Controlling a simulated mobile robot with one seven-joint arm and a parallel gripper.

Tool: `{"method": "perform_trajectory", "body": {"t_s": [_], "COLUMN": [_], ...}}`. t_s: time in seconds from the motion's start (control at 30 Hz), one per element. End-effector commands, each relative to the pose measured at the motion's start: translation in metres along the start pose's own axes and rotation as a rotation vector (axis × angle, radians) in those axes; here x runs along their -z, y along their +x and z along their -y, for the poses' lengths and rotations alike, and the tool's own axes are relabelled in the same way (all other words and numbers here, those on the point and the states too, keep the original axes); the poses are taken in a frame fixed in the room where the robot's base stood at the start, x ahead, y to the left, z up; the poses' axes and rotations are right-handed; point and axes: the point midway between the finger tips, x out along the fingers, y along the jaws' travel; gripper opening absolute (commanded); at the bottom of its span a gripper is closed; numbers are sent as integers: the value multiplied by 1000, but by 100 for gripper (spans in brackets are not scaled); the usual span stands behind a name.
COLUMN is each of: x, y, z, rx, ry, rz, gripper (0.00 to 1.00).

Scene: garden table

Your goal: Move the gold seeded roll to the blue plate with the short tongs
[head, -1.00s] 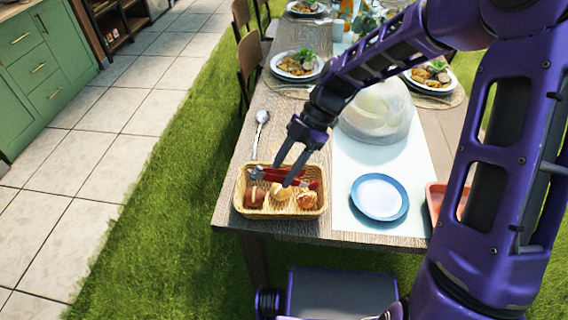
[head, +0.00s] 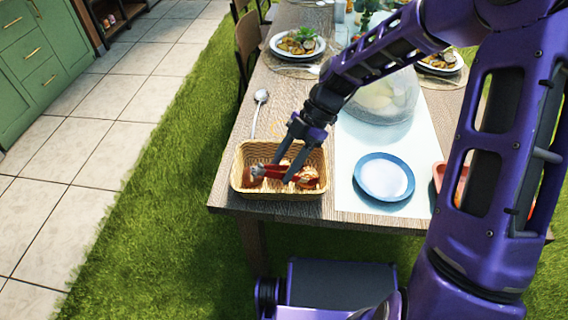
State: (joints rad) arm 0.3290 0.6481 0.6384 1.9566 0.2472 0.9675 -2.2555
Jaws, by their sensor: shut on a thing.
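My gripper (head: 281,168) is shut on the short tongs (head: 271,171), which have red arms and a grey end at the left. The tongs lie roughly level, low over the wicker basket (head: 279,194), and cover much of what is in it. A brown roll (head: 250,181) shows at the basket's left. A golden roll (head: 309,178) shows partly at the right, beside the tongs. The middle roll is mostly hidden behind the tongs and fingers. I cannot tell whether the tongs touch a roll. The blue plate (head: 384,178), with a pale centre, is empty on the pale runner.
A spoon (head: 259,104) lies behind the basket. A clear dome (head: 385,98) stands behind the plate. An orange tray (head: 439,178) is partly hidden by my arm at the right. Plates of food (head: 297,44) stand farther back. The runner between basket and plate is clear.

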Motion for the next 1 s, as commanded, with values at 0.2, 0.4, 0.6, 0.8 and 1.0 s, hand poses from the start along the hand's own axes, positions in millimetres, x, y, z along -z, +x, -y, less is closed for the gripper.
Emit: {"method": "perform_trajectory", "body": {"t_s": [0.2, 0.4, 0.6, 0.8, 1.0], "x": [0, 0, 4, 20, 34], "y": [0, 0, -6, -27, -46], "z": [0, 0, 0, -1, -2], "rx": [0, 0, -1, -1, -1], "ry": [0, 0, -1, -1, 0], "rz": [0, 0, 0, 0, 0], "gripper": [24, 0, 0, 0, 0]}}
